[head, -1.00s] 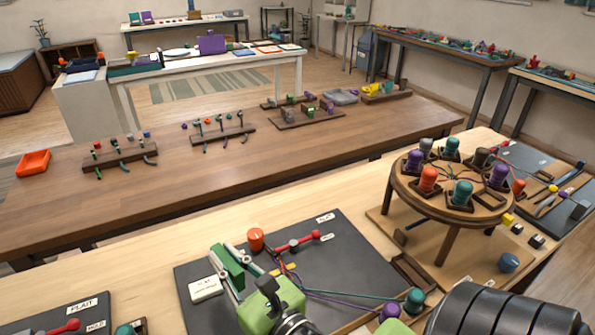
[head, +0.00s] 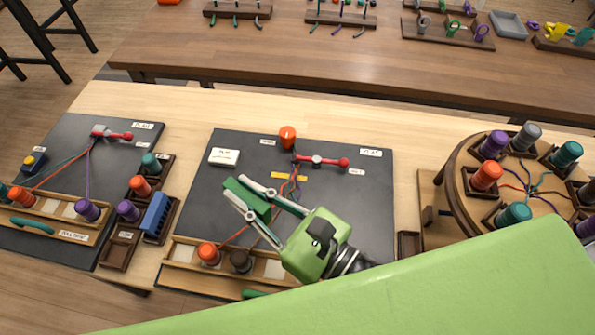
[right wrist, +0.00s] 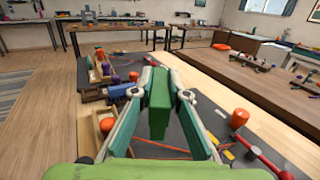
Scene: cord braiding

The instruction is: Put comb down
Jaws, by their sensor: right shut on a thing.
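My right gripper (head: 249,196) is shut on a green comb (head: 243,203). It holds the comb over the left part of the dark braiding mat (head: 355,213); I cannot tell how high. In the right wrist view the comb (right wrist: 159,100) stands out between the two fingers, with the mat below. A blue comb (head: 157,214) sits in a wooden holder beside the left mat (head: 68,160). My left gripper is not in view.
A red-handled clamp (head: 322,161), an orange knob (head: 288,137) and a white card (head: 224,157) are on the mat. A wooden rack (head: 182,270) with bobbins lines its front edge. A round bobbin stand (head: 460,205) is at the right.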

